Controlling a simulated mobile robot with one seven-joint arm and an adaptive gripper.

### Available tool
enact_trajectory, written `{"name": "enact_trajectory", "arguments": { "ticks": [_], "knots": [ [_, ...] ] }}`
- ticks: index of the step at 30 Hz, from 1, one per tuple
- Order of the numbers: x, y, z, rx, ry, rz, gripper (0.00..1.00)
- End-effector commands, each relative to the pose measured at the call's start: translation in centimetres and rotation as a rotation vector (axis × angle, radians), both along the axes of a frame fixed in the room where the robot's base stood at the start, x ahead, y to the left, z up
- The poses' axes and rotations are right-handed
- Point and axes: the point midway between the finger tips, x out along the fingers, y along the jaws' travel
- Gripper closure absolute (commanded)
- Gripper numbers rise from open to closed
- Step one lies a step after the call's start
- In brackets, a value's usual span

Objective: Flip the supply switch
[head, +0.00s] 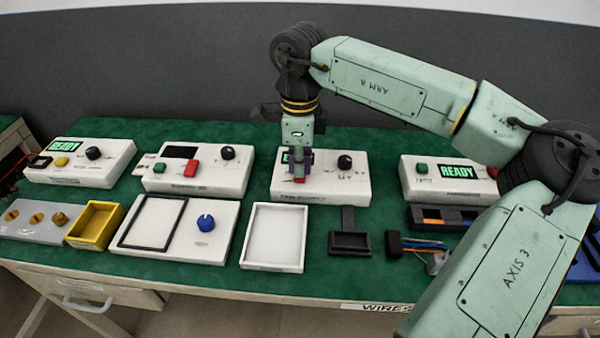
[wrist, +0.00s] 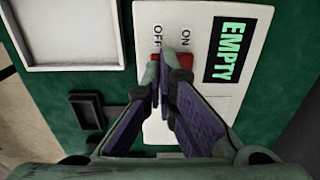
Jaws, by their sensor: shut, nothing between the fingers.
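The supply switch is a red rocker (wrist: 186,60) between the OFF and ON labels on a white box (head: 342,186). Its red edge (head: 299,181) also shows below my fingers in the head view. The box's display (wrist: 224,50) reads EMPTY in the wrist view. My gripper (head: 299,175) is shut and empty, pointing down at the switch. In the wrist view its fingertips (wrist: 167,58) cover the middle of the rocker, so I cannot tell which way it is tipped or whether they touch it.
A dark knob (head: 345,162) stands on the same box, right of my gripper. A white tray (head: 273,264) and a small black tray (head: 349,253) lie in front. Neighbouring boxes stand left (head: 215,183) and right (head: 455,188). Green tabletop shows between them.

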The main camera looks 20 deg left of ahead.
Motion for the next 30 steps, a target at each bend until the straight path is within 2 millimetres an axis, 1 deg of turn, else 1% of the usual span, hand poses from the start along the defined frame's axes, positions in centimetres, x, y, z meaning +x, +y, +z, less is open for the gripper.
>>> {"name": "enact_trajectory", "arguments": {
  "ticks": [13,17,20,30],
  "knots": [
    [0.0,0.0,-0.8,0.000,0.000,0.000,1.00],
    [0.0,0.0,-0.5,0.000,0.000,0.000,1.00],
    [0.0,0.0,0.0,0.000,0.000,0.000,1.00],
    [0.0,0.0,2.8,-0.001,-0.001,-0.001,1.00]
  ]
}}
